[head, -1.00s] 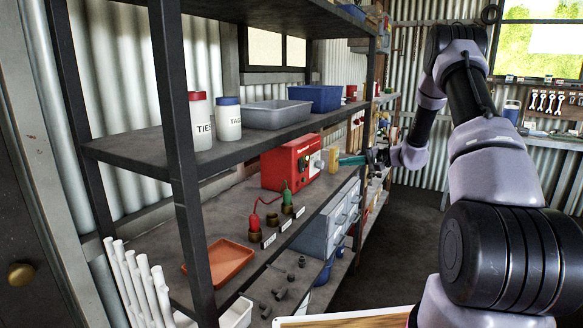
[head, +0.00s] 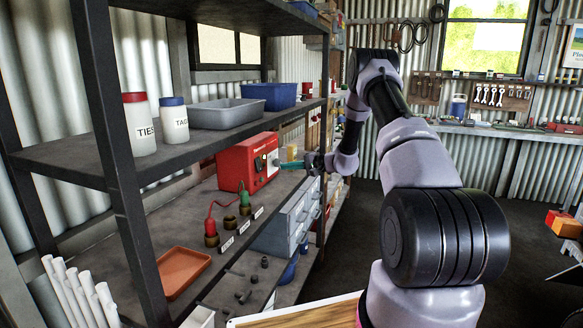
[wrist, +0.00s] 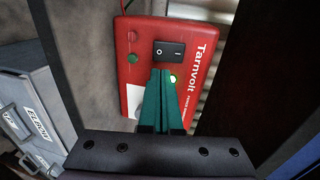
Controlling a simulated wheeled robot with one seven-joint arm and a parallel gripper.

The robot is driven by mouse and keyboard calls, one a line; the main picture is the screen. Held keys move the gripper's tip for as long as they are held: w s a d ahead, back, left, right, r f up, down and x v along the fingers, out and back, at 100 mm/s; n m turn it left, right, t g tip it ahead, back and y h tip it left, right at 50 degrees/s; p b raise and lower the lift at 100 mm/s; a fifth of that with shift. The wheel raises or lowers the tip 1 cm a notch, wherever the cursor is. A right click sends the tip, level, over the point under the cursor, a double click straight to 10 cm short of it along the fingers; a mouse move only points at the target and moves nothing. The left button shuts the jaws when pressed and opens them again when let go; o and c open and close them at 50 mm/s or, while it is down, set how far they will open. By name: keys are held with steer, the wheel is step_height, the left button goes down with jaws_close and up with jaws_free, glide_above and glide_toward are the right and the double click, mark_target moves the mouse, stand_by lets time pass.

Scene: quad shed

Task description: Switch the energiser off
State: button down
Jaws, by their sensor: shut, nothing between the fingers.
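The energiser is a red box marked Tarnvolt (head: 247,164) on the middle shelf, its front facing right. In the wrist view its red front (wrist: 143,38) shows a black rocker switch (wrist: 169,51) marked O and I, a small green light (wrist: 173,79) that looks lit, and a green button. Which side of the rocker is pressed I cannot tell. My gripper (head: 285,165), with green fingers, is shut and empty, just in front of the energiser's face. In the wrist view its fingertips (wrist: 161,72) appear just below the rocker; contact cannot be told. They hide part of the front.
Red and green leads with plugs (head: 211,227) stand before the energiser, and an orange tray (head: 182,271) lies nearer. A shelf with tubs (head: 227,113) is above. Grey drawers (head: 290,222) are below right.

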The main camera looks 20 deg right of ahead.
mark_target(261, 169)
steer(key=x, duration=0.9)
steer(key=shift+a+f, duration=0.1)
